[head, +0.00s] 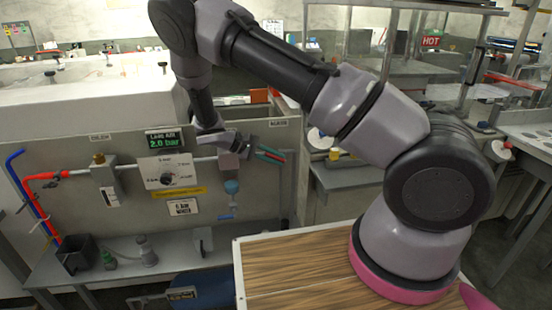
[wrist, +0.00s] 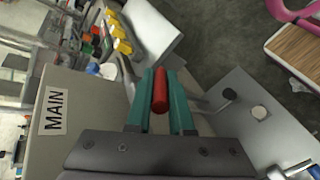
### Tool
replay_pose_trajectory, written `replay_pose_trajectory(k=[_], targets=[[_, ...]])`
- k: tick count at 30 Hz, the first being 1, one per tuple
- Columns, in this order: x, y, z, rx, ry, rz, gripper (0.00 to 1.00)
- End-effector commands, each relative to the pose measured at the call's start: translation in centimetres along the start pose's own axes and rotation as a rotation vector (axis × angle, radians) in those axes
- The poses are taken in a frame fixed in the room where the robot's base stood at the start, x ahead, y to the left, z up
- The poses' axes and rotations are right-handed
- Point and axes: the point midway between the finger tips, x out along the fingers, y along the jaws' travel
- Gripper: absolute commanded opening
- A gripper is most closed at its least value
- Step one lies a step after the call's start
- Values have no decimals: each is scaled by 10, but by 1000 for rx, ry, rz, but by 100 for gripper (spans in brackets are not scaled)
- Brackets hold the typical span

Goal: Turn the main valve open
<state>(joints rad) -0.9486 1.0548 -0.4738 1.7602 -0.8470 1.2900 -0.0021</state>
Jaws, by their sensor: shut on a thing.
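The red handle (wrist: 160,92) of the valve lies between the two teal fingers of my gripper (wrist: 161,76) in the wrist view. The fingers are shut on it. In the head view my gripper (head: 282,157) is at the right end of the grey panel, with its teal fingers pointing right. The valve body and most of the handle are hidden there by my gripper and arm. A white MAIN label (wrist: 56,111) is on the panel beside the fingers in the wrist view.
A blue fitting (head: 231,188) hangs below my gripper. A black bin (head: 75,254) stands on the bench at left. A wooden top (head: 290,262) is in front.

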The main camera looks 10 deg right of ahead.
Motion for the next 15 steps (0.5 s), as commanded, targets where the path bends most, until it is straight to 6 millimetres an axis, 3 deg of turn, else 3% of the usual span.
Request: replay_pose_trajectory(k=[9, 10, 12, 15], targets=[[0, 0, 0, -1, -1, 1, 0], [0, 0, 0, -1, -1, 1, 24], [0, 0, 0, -1, -1, 1, 50], [0, 0, 0, -1, -1, 0, 50]])
